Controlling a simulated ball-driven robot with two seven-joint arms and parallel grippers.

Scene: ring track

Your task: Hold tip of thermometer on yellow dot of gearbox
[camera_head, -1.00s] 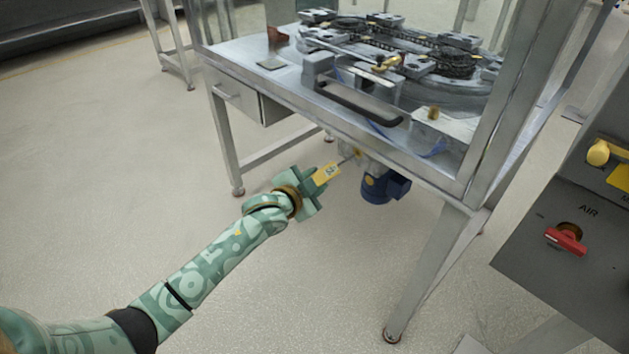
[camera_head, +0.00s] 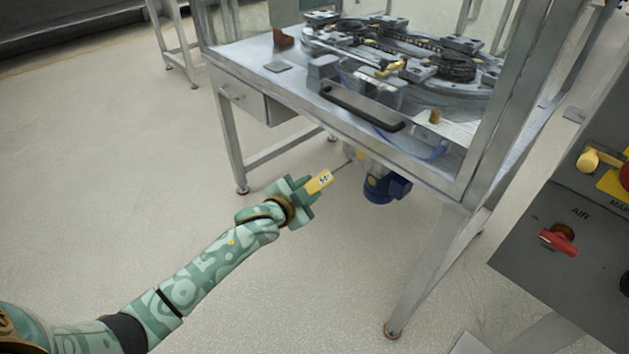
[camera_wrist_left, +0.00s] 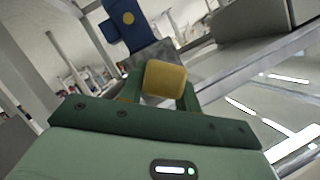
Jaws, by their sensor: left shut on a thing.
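The yellow thermometer (camera_head: 319,182) has a small display and a thin metal probe pointing up and right. My left gripper (camera_head: 304,191) is shut on its body. In the left wrist view, the thermometer's yellow end (camera_wrist_left: 166,79) sits between the fingers and hides the probe. The grey gearbox (camera_head: 371,168) is under the table, with a yellow dot (camera_head: 361,155) on its side. The probe tip appears a little left of and below this dot, seemingly apart from it. The gearbox also shows in the left wrist view (camera_wrist_left: 148,60). My right gripper is out of view.
A blue motor (camera_head: 386,189) with its own yellow spot hangs beside the gearbox. The metal table (camera_head: 240,56) carries the ring track, and its legs (camera_head: 432,268) flank the area. A grey control panel (camera_head: 560,235) stands at right. The floor at left is clear.

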